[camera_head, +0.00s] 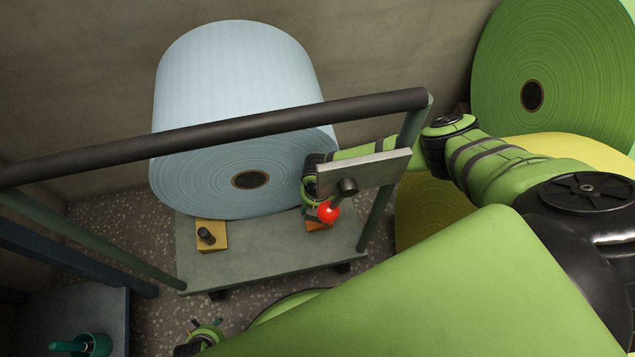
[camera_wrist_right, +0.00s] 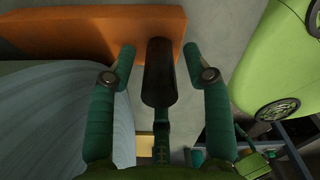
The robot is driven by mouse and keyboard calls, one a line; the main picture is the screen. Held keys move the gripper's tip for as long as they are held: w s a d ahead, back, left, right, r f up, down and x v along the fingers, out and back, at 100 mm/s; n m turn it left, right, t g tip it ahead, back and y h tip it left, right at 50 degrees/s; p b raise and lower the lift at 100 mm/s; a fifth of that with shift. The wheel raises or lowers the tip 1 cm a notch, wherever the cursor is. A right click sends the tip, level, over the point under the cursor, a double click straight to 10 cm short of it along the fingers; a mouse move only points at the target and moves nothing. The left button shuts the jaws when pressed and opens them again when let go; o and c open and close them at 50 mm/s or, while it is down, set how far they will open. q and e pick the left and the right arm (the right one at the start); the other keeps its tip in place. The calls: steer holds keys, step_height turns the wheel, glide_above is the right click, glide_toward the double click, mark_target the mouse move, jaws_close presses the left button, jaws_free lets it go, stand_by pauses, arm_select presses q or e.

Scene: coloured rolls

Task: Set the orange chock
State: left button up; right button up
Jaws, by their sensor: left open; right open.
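The orange chock (camera_head: 318,226) lies on the cart deck by the right part of the pale blue roll (camera_head: 235,95), mostly hidden in the head view by a red ball knob (camera_head: 328,211) and my right arm. In the right wrist view the orange chock (camera_wrist_right: 90,35) shows as a long block with a black handle (camera_wrist_right: 158,72). My right gripper (camera_wrist_right: 167,62) is open, its two fingers either side of that handle, with visible gaps. My left gripper (camera_head: 207,328) is open and empty, low in front of the cart, apart from the chocks.
The red knob sits on a lever at a grey plate (camera_head: 365,172) on the cart's handle frame (camera_head: 230,133). A yellow chock (camera_head: 211,236) with a black handle lies on the deck (camera_head: 270,262). Green (camera_head: 565,60) and yellow (camera_head: 415,210) rolls stand right. A teal container (camera_head: 92,345) is lower left.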

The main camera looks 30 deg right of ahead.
step_height(320, 180, up, 11)
steer(key=shift+r, duration=0.15)
stand_by(0.6)
